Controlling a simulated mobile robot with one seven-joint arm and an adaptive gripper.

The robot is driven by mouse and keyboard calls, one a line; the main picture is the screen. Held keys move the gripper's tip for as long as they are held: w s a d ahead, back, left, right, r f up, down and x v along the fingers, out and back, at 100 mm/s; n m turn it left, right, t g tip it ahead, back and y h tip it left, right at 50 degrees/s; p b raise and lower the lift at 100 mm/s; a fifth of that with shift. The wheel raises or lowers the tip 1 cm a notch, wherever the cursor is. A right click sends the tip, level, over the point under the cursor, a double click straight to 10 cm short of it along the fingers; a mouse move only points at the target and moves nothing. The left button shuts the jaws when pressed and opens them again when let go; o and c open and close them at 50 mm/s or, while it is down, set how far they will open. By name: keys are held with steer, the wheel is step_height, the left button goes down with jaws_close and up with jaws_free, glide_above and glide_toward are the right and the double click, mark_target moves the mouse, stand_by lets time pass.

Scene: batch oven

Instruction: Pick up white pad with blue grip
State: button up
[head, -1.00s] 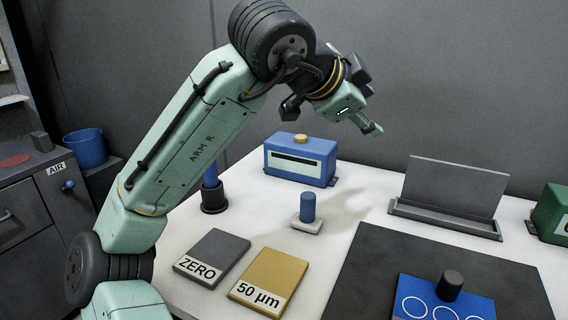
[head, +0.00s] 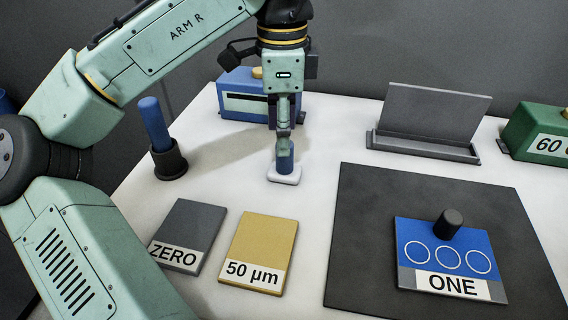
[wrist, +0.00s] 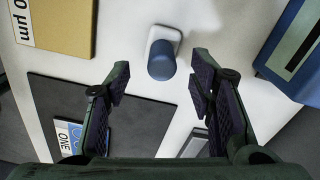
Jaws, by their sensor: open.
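The white pad (head: 284,178) lies flat on the white table, with its blue cylindrical grip (head: 285,161) standing upright on it. In the wrist view the blue grip (wrist: 161,62) and the white pad (wrist: 153,36) show just beyond and between the fingertips. My gripper (head: 284,138) points down over the pad, its fingers at the top of the blue grip in the head view. In the wrist view my gripper (wrist: 161,72) is open, with a dark-padded finger on each side and clear gaps to the grip. Whether a finger touches it cannot be told from the head view.
A blue box (head: 238,102) stands behind the pad. A blue rod in a black holder (head: 168,162) stands left. ZERO (head: 188,235) and 50 µm (head: 260,252) plates lie in front. A dark mat (head: 380,190) with a ONE plate (head: 430,240) and a grey stand (head: 425,148) are right.

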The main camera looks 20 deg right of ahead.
mark_target(285, 160)
steer(key=shift+d+f, duration=0.2)
steer(key=shift+f, duration=2.4)
jaws_close()
